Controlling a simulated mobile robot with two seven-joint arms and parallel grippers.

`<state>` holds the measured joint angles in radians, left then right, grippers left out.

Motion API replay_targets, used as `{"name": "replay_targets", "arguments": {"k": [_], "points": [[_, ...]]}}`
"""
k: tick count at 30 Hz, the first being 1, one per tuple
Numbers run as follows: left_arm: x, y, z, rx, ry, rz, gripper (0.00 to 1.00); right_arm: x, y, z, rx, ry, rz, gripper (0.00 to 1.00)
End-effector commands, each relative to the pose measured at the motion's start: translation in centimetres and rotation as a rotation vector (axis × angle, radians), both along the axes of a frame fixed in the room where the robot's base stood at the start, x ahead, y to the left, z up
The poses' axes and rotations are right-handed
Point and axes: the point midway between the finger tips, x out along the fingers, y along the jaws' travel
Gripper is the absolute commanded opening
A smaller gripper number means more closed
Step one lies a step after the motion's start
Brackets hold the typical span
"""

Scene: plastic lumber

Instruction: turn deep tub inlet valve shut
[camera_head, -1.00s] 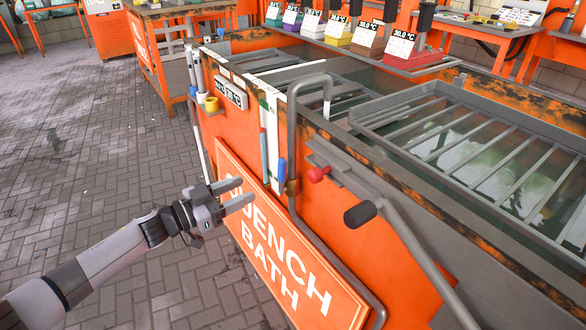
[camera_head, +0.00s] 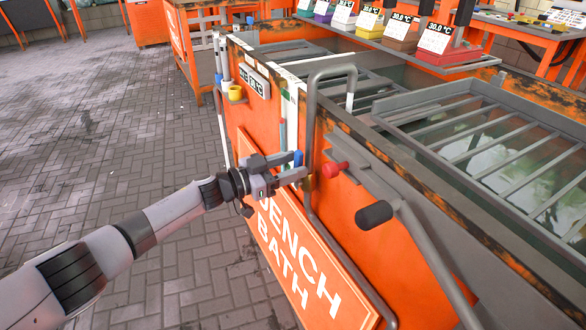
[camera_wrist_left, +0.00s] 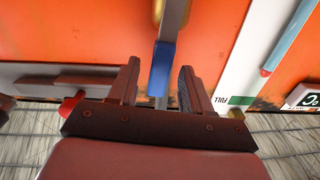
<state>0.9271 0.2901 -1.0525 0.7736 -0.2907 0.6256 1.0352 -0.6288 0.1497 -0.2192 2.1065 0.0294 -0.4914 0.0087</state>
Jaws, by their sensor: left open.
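A blue lever handle (camera_head: 298,158) sits beside a brass valve body (camera_head: 308,183) on the grey bent pipe (camera_head: 312,110) at the side of the orange quench bath. My left gripper (camera_head: 300,166) is open, with its fingertips at the blue handle. In the left wrist view the blue handle (camera_wrist_left: 161,68) lies between the two spread fingers of my left gripper (camera_wrist_left: 160,74), with a visible gap to the right finger. Whether either finger touches it I cannot tell. The lower part of the handle is partly hidden by the fingers in the head view. My right gripper is not in view.
A red knob (camera_head: 335,169) sticks out just right of the valve. The QUENCH BATH sign (camera_head: 300,250) is below. The paved floor at left is clear.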

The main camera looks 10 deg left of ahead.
Motion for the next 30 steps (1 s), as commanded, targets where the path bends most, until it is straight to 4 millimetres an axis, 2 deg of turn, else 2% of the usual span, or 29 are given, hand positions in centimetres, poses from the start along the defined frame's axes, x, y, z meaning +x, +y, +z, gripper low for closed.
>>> {"name": "replay_targets", "arguments": {"k": [4, 12, 13, 17, 30], "points": [[0.41, -0.69, -0.03, 0.000, 0.000, -0.001, 0.49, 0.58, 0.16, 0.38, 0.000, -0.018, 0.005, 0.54], [0.47, -0.73, 0.04, 0.000, 0.000, 0.000, 0.49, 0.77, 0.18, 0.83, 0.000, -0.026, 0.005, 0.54], [0.47, -0.73, 0.04, 0.000, 0.000, 0.000, 0.42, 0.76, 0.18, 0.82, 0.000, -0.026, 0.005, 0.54], [0.46, -0.71, 0.03, 0.000, 0.000, 0.000, 0.00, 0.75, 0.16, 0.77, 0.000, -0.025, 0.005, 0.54], [0.07, -0.93, -0.07, 0.031, -0.044, -0.001, 0.00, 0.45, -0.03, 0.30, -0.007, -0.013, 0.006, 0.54]]}}
